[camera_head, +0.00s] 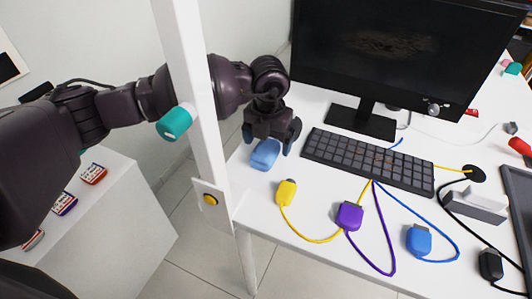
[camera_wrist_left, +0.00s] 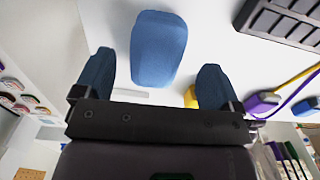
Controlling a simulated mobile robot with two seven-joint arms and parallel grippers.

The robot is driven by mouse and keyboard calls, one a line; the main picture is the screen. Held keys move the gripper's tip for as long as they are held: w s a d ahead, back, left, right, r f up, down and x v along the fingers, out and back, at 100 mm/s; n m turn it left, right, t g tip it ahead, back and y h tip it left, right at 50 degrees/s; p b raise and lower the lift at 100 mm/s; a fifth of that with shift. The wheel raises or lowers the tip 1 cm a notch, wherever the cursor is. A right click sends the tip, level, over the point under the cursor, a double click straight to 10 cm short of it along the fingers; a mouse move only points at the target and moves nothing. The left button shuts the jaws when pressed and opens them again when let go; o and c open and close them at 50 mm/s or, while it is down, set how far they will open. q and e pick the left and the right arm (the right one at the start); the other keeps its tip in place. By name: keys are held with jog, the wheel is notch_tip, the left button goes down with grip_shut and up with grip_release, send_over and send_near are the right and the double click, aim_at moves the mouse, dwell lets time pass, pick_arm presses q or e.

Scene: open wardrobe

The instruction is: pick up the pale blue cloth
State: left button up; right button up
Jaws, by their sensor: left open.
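The pale blue cloth (camera_head: 265,154) is a small rounded block shape lying on the white desk, left of the keyboard. It also shows in the left wrist view (camera_wrist_left: 158,48), top centre. My left gripper (camera_head: 270,138) is above the desk at the cloth, with its fingers pointing down. In the left wrist view its two blue fingertips (camera_wrist_left: 157,68) are wide apart, with the cloth just beyond and between them. No finger is seen pressing on the cloth. My right gripper is not in view.
A white post (camera_head: 194,90) stands in front of my left arm. A black keyboard (camera_head: 370,160) and monitor (camera_head: 385,40) are right of the cloth. Yellow (camera_head: 286,192), purple (camera_head: 349,215) and blue (camera_head: 418,240) plugs with cables lie on the desk (camera_head: 305,205) near its front edge.

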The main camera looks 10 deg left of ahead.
aim_at(267, 146)
pick_arm(q)
notch_tip(267, 146, down, 4)
jog(key=shift+w+a+r, duration=0.1)
jog(key=shift+a+r, duration=0.05)
jog(key=shift+r, duration=0.1)
jog(key=c, duration=1)
notch_tip(267, 146, up, 10)
jog(key=shift+f+p, duration=0.1)
jog(key=shift+p, duration=0.25)
